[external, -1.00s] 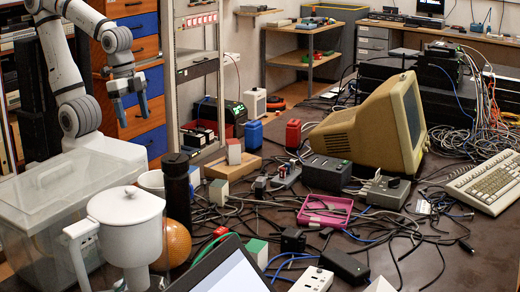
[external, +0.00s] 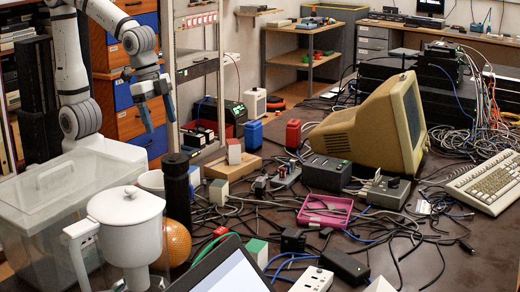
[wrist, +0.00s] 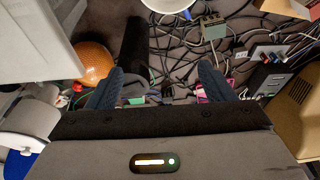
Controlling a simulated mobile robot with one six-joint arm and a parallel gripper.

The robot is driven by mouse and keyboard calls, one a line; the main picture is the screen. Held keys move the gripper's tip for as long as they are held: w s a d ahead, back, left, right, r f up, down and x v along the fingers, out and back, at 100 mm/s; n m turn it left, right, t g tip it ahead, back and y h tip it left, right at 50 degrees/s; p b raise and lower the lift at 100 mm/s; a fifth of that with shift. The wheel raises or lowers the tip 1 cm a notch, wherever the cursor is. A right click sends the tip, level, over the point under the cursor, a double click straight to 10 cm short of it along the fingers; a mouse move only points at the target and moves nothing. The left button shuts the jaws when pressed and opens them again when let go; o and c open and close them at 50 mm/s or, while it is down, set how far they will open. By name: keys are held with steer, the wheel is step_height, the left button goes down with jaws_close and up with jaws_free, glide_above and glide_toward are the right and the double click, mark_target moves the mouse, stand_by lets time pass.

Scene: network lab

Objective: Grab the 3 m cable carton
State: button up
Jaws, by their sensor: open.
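My gripper (external: 160,122) is open and empty, high above the left side of the table. Its spread fingers also show in the wrist view (wrist: 160,72), with only table clutter beyond.
A clear plastic bin (external: 50,215), white pot (external: 127,225), black cylinder (external: 176,190) and orange ball (external: 177,242) crowd the left. Loose cables, a pink tray (external: 325,211) and a beige monitor (external: 372,125) fill the table.

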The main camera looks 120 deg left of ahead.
steer(key=w+d+f+b, duration=0.1)
steer(key=w+d+f, duration=0.1)
steer(key=w, duration=0.6)
steer(key=w+d+f, duration=0.2)
steer(key=w+f, duration=0.1)
steer(key=w, duration=0.5)
steer(key=t+b, duration=0.1)
glide_toward(254, 246)
step_height(254, 246, down, 3)
steer(key=shift+n+t, duration=0.3)
steer(key=p+x, duration=0.1)
steer(key=x, duration=0.7)
steer(key=shift+w, duration=0.25)
steer(key=shift+c, duration=0.4)
